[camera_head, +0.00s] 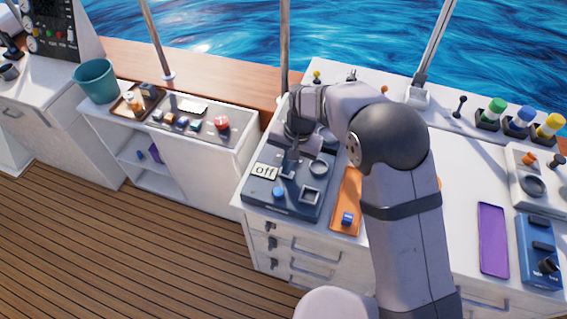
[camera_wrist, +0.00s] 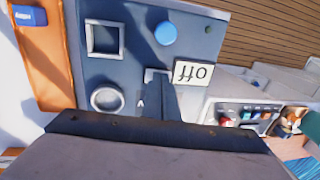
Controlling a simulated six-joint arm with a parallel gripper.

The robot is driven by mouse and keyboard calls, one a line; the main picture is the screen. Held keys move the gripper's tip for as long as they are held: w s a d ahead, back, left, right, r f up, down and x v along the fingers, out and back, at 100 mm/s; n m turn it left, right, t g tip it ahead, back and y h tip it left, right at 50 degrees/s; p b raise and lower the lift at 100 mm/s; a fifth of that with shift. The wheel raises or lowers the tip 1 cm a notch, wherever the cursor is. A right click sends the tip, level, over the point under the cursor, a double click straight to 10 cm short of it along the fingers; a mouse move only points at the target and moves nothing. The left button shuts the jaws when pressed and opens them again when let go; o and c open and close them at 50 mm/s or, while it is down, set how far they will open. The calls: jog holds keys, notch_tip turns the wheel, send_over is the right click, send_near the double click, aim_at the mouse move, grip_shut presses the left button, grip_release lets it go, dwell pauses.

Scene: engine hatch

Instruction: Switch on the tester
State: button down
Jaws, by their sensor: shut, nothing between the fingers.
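The tester (camera_head: 259,197) is a dark blue-grey box on the white counter, left of my arm. It also fills the middle of the wrist view (camera_wrist: 135,62). Its white label (camera_head: 264,172) reads "off"; the label is upside down in the wrist view (camera_wrist: 191,73). A blue round button (camera_head: 278,192), a square frame (camera_head: 310,196) and a round ring (camera_head: 318,167) sit on its top. My gripper (camera_head: 289,169) is shut and empty, pointing down over the tester beside the label. In the wrist view its fingers (camera_wrist: 160,90) partly cover a small light grey part (camera_wrist: 153,74). Whether they touch it is unclear.
An orange tray (camera_head: 346,190) with a small blue block (camera_head: 347,218) lies right of the tester. A purple panel (camera_head: 493,240) and a blue device (camera_head: 540,250) lie farther right. A grey tray (camera_head: 228,110) with small items is at left. A metal post (camera_head: 284,50) stands behind the tester.

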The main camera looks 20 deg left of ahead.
jog(key=shift+d, duration=0.2)
jog(key=shift+a, duration=0.1)
jog(key=shift+w+r, duration=0.1)
jog(key=shift+r, duration=0.1)
jog(key=shift+r+p, duration=0.55)
notch_tip(320, 180, up, 12)
jog(key=d+b, duration=0.1)
jog(key=d, duration=0.1)
jog(key=shift+r, duration=0.25)
jog(key=shift+f+b, duration=0.1)
jog(key=shift+b, duration=0.35)
